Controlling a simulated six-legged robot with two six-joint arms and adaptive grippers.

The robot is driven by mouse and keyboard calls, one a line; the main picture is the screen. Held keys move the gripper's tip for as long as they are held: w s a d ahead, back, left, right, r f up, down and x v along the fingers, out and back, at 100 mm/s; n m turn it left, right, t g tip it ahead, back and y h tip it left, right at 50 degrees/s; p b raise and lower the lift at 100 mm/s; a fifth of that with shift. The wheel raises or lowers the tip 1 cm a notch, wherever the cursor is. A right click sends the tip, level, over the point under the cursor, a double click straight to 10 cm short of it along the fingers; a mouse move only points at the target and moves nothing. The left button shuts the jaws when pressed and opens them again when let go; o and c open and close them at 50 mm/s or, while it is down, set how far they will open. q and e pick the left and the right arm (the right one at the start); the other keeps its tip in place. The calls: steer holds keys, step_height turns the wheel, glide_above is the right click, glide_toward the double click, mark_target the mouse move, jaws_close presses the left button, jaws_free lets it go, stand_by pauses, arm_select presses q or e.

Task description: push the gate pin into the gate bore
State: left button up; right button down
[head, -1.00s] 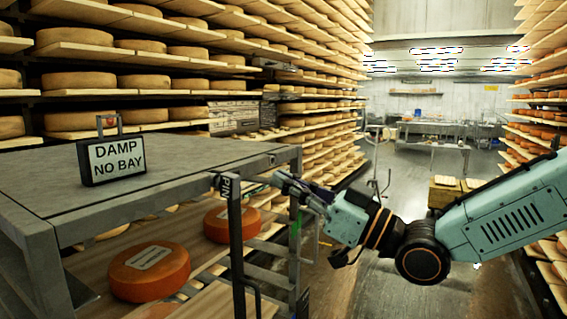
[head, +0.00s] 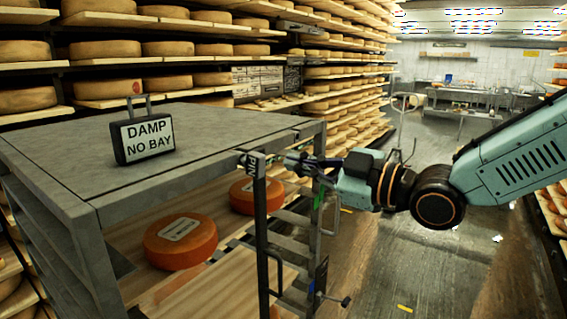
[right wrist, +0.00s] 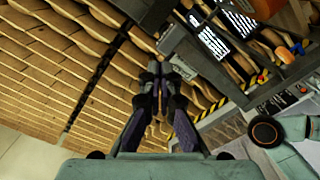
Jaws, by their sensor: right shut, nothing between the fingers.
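The dark gate post (head: 262,225) stands at the front right corner of the grey rack. A tag reading PIN (head: 253,167) is at its top. A short, small part beside the tag may be the gate pin (head: 272,159), but it is too small to be sure. I cannot make out the gate bore. My right gripper (head: 291,161) is shut and empty, pointing left just right of the tag. I cannot tell if it touches anything. In the right wrist view its fingertips (right wrist: 158,72) are together. My left gripper is not in view.
A sign reading DAMP NO BAY (head: 143,137) stands on the grey rack top (head: 190,145). Orange cheese wheels (head: 180,242) lie on a board below. Tall shelves of cheese (head: 130,50) rise behind. The aisle floor (head: 400,260) at right looks mostly open.

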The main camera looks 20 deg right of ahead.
mark_target(263, 156)
steer(key=shift+b+x, duration=0.55)
steer(key=shift+x, duration=1.7)
steer(key=shift+w+a, duration=0.35)
steer(key=shift+a, duration=0.1)
